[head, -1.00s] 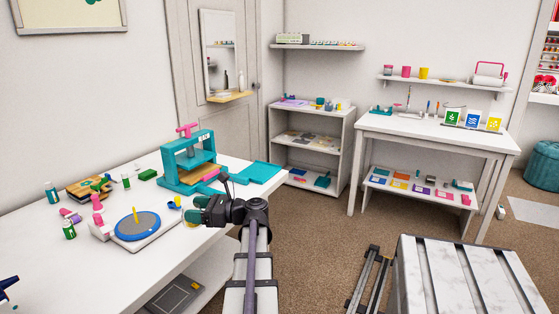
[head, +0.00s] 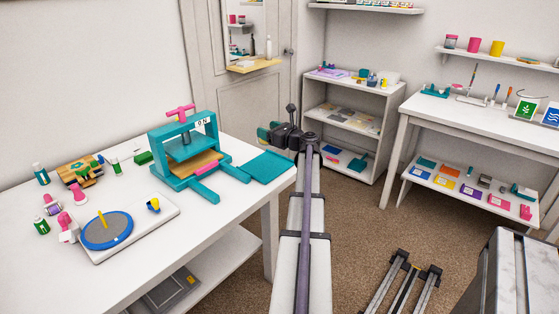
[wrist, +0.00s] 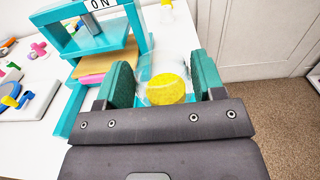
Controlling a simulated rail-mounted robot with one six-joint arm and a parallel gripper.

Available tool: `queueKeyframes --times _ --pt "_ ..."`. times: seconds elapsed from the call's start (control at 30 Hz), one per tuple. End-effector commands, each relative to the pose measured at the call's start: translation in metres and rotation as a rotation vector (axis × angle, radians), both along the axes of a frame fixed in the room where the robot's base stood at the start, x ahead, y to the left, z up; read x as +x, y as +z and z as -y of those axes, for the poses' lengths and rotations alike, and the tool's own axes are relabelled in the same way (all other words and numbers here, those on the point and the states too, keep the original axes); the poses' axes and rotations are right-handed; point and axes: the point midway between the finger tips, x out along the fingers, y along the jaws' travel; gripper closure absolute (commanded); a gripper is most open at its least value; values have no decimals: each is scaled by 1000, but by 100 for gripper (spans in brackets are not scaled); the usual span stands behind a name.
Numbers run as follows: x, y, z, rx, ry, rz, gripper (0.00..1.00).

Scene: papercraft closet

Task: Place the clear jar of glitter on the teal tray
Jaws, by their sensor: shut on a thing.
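My gripper (wrist: 160,80) is shut on a clear jar holding yellow glitter (wrist: 167,90), seen between its green finger pads in the wrist view. In the head view my gripper (head: 268,134) is beyond the far right corner of the white table, above and behind the teal tray; I cannot make out the jar there. The flat teal tray (head: 264,166) lies at the table's right end, beside the teal press, and looks bare. In the wrist view I cannot clearly tell the tray from the press parts.
The teal press (head: 187,150) with a pink handle stands just left of the tray; it also shows in the wrist view (wrist: 100,42). A blue turntable (head: 107,229) is nearer on the white table (head: 135,285). A grey shelf unit (head: 345,125) stands behind.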

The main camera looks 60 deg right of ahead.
Motion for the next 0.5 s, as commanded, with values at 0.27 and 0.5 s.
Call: queueKeyframes --times 0.27,0.5 --pt "-1 -33 3 0 -21 0 66" --pt "-1 -67 3 0 -20 0 66"
